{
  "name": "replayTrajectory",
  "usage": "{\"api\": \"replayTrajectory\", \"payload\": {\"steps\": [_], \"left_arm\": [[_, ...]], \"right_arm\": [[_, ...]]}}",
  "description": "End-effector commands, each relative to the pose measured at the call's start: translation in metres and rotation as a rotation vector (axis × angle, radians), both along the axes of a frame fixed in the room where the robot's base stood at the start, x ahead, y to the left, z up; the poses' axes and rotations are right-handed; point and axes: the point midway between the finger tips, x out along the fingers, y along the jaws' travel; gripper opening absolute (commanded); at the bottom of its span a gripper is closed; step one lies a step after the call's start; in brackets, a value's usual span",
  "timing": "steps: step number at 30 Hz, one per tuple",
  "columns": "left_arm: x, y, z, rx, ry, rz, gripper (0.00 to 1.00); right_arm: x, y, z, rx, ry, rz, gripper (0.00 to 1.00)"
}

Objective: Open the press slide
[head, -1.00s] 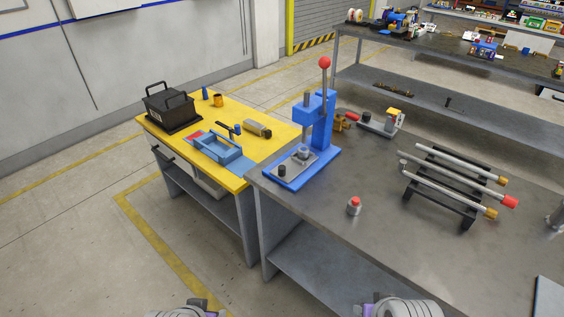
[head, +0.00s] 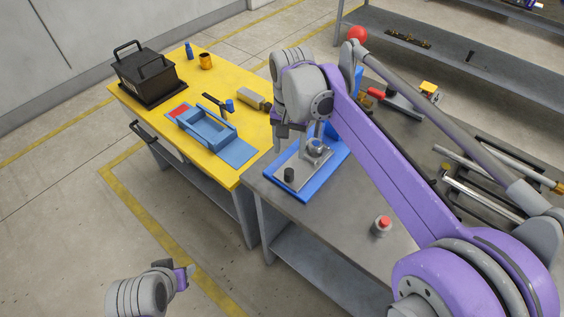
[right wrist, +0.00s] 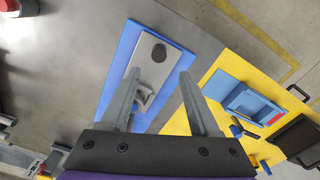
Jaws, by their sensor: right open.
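The blue press stands on the grey bench, its base (head: 308,197) in view and its column mostly hidden behind my right arm. On the base lies the grey press slide (head: 287,187) with a black knob (head: 289,174) near its front end. A round metal fixture (head: 316,147) sits behind the knob. My right gripper (head: 288,134) is open and empty above the press. In the right wrist view its fingers point toward the slide (right wrist: 134,78), with the knob (right wrist: 158,53) ahead of the fingertips. My left gripper (head: 184,276) is low over the floor, its jaws unclear.
A yellow table (head: 215,158) to the left holds a blue tray fixture (head: 207,130) and a black box (head: 145,75). A red-topped button (head: 381,224) stands on the bench, right of the press. Metal rods (head: 480,195) lie farther right, partly behind my arm.

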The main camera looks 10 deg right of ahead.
Motion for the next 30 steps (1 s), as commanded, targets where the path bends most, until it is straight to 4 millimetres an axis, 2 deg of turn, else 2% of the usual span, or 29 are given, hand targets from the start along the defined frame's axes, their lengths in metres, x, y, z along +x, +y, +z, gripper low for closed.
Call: {"api": "replayTrajectory", "payload": {"steps": [9,15,21,28,29,30], "left_arm": [[-0.002,0.000,-0.006,0.000,0.003,0.000,0.50],[-0.002,0.000,-0.008,0.000,0.004,0.000,0.50],[-0.002,0.000,-0.008,0.000,0.004,0.000,0.50],[-0.002,0.000,-0.008,0.000,0.004,0.000,0.50],[-0.002,0.000,-0.008,0.000,0.004,0.000,0.50],[-0.002,0.000,-0.008,0.000,0.004,0.000,0.50]], "right_arm": [[0.000,0.000,-0.059,0.000,-0.001,0.002,0.62],[0.000,0.000,-0.088,0.000,-0.002,0.002,0.62],[0.000,0.000,-0.099,0.000,-0.002,0.002,0.62],[0.000,0.000,-0.100,0.000,-0.002,0.002,0.62],[0.000,0.000,-0.100,0.000,-0.002,0.002,0.61],[0.000,0.000,-0.100,0.000,-0.002,0.003,0.53]]}}
